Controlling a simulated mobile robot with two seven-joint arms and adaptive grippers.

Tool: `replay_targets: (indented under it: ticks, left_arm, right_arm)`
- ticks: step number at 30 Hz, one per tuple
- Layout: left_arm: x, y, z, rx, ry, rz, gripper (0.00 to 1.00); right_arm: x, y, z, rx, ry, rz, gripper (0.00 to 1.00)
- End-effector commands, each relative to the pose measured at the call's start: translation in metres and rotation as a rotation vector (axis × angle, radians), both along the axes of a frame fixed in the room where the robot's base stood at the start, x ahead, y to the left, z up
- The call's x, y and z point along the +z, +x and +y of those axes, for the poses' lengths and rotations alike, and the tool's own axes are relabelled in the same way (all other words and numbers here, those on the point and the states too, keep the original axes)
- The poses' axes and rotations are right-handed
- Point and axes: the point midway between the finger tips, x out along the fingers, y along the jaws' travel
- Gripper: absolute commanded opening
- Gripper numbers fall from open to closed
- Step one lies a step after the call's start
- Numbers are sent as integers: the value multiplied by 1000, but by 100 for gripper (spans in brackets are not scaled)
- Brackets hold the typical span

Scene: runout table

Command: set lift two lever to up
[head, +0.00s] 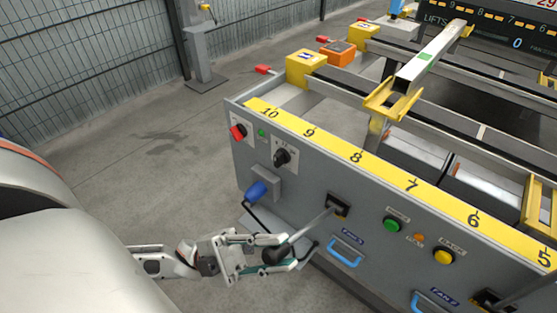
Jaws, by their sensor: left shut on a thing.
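A lever with a grey shaft (312,226) sticks out of a dark slot (338,205) in the front of the grey panel. It slants down and left in the picture to a dark knob (275,256). My left gripper (281,254) is shut on the knob, with a finger on either side. A second lever shaft (515,293) comes from another slot (488,299) at the bottom right, cut off by the frame edge. No label saying which lift is clearly readable. My right gripper is out of view.
A green button (391,224), a yellow button (443,257), a black rotary knob (282,157), a red switch (238,132) and a blue plug (256,191) are on the panel. A numbered yellow strip (383,167) runs along its top. Floor is clear on the left.

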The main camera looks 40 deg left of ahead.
Motion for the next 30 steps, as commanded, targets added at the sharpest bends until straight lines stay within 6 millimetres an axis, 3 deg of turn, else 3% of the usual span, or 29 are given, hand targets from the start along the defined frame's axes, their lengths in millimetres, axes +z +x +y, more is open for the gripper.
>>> replay_targets:
  ticks: [6, 7, 9, 21, 30]
  left_arm:
    - [-3, 0, -1, 0, 7, 3, 0]
    - [-3, 0, -1, 0, 7, 3, 28]
    - [-2, 0, -1, 0, 6, 3, 38]
    - [-5, -1, 3, 1, 4, 3, 38]
    - [-38, -16, 40, 2, 7, 7, 38]
  right_arm:
    - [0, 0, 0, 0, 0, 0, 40]
    - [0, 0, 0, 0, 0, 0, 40]
    - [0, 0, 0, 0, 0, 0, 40]
    - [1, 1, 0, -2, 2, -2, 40]
    - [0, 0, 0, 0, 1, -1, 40]
